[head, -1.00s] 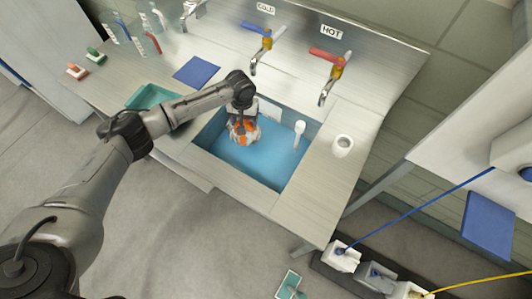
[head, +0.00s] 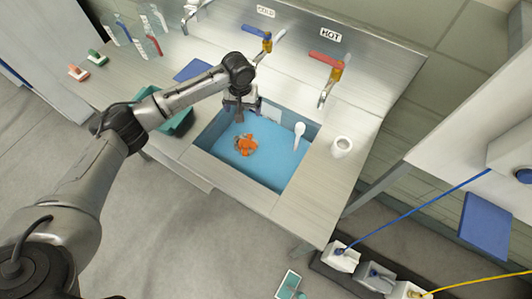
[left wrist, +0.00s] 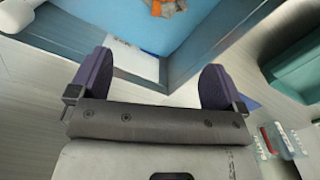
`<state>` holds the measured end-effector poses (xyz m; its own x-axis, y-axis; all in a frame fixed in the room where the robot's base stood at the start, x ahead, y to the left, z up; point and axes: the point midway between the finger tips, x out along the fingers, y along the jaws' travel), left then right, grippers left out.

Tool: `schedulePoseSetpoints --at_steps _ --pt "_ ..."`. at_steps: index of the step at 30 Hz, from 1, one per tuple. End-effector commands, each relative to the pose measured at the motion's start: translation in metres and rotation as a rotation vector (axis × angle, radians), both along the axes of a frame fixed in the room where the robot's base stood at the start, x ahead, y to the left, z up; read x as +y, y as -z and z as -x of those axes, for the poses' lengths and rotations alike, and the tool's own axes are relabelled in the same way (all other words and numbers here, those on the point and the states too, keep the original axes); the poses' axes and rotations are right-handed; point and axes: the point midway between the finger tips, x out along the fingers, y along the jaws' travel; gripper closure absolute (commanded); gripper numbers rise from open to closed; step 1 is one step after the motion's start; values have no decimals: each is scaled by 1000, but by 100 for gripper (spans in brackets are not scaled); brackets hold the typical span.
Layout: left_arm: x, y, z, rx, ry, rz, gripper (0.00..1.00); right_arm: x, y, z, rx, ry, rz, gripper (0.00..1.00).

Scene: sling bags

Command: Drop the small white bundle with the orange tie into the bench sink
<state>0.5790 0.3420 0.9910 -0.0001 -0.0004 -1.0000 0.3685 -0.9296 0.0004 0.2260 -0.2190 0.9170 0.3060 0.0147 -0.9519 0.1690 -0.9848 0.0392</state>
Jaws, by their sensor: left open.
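The bench sink (head: 270,168) is a blue basin set into the metal bench. My left gripper (head: 240,115) is above the back left part of the sink, apart from the bundle. In the left wrist view its two dark fingers (left wrist: 155,80) are wide apart with nothing between them. My right gripper is in neither view.
Two taps with blue (head: 252,30) and red (head: 325,58) handles stand behind the sink. A white upright object (head: 299,132) is at the sink's right side, and a white cup (head: 342,146) stands on the bench. A teal tray (head: 180,122) and blue mat (head: 193,71) lie left.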

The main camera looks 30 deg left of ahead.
Motion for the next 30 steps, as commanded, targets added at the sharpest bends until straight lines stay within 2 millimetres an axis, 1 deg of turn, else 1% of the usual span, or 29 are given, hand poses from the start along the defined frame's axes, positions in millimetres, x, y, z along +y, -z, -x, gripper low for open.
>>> schedulePoseSetpoints --at_steps 1,6,12,18,30 --pt "0 -11 0 -2 1 0 4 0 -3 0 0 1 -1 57" --pt "0 -38 0 -3 2 -1 4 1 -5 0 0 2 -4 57" --pt "0 -57 0 -1 1 0 4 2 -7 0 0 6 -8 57" --pt "0 -64 0 -1 0 0 4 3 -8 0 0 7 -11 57" --pt "0 -64 0 -1 0 -1 4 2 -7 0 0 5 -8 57"
